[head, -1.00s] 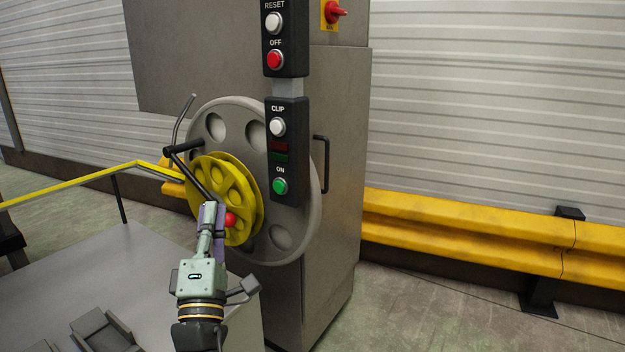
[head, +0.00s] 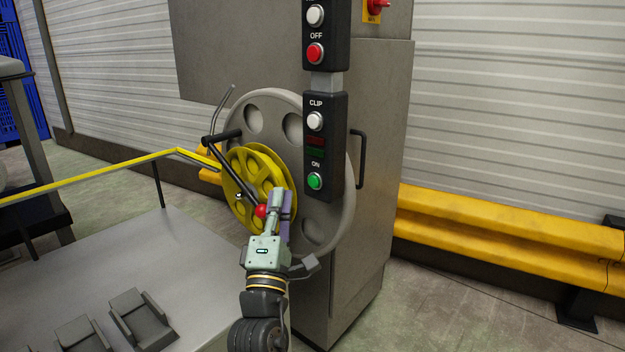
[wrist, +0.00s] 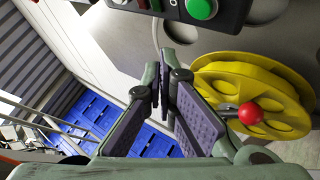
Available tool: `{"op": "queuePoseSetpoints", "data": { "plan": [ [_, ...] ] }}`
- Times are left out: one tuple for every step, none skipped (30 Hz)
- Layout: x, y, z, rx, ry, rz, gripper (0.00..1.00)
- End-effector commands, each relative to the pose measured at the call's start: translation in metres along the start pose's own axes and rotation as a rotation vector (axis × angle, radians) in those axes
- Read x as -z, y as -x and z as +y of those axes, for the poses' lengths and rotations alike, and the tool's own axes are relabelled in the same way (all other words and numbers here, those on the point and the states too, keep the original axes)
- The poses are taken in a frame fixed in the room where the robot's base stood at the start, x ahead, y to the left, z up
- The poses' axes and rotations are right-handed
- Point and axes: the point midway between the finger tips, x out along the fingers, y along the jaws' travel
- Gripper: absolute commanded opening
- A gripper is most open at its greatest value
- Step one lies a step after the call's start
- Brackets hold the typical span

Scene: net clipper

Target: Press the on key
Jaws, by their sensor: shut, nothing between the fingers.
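The green ON key (head: 315,181) is the lowest button on the black control panel (head: 326,150), under the CLIP button and a small display. In the wrist view the green key (wrist: 202,8) shows at the top edge, partly cut off. My gripper (head: 284,198) is shut and empty, below and left of the key in the head view, apart from it. In the wrist view its purple-padded fingers (wrist: 163,82) point toward the machine, below and left of the key.
A yellow reel (head: 240,185) with a red-knobbed crank (head: 262,211) is left of my gripper. A white CLIP button (head: 316,121) and red OFF button (head: 315,53) sit above the key. A grey table (head: 190,255) is at lower left; a yellow guardrail (head: 480,235) is at right.

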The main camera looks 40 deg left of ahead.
Motion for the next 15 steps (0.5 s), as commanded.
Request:
{"op": "queuePoseSetpoints", "data": {
  "plan": [
    [-0.005,-0.007,-0.003,0.002,0.001,-0.002,0.00],
    [-0.007,-0.009,-0.004,0.001,0.001,-0.002,0.00],
    [-0.010,-0.013,-0.007,0.001,0.001,-0.002,0.00],
    [-0.012,-0.016,-0.010,0.002,0.000,-0.003,0.00],
    [-0.014,-0.018,-0.011,0.001,0.001,-0.002,0.00],
    [-0.016,-0.021,-0.013,0.000,0.001,-0.002,0.00],
    [-0.017,-0.023,-0.015,0.001,0.002,-0.002,0.00],
    [-0.018,-0.025,-0.017,0.002,0.001,-0.002,0.00],
    [-0.020,-0.027,-0.018,0.001,0.001,-0.002,0.00],
    [-0.021,-0.028,-0.019,0.001,0.000,-0.001,0.00],
    [-0.021,-0.029,-0.020,0.000,-0.001,-0.001,0.00],
    [-0.022,-0.030,-0.021,0.000,-0.001,-0.001,0.00],
    [-0.023,-0.031,-0.022,0.000,-0.001,-0.001,0.00],
    [-0.023,-0.031,-0.023,0.001,-0.001,-0.001,0.00],
    [-0.024,-0.032,-0.023,0.001,-0.001,-0.001,0.00]
  ]
}}
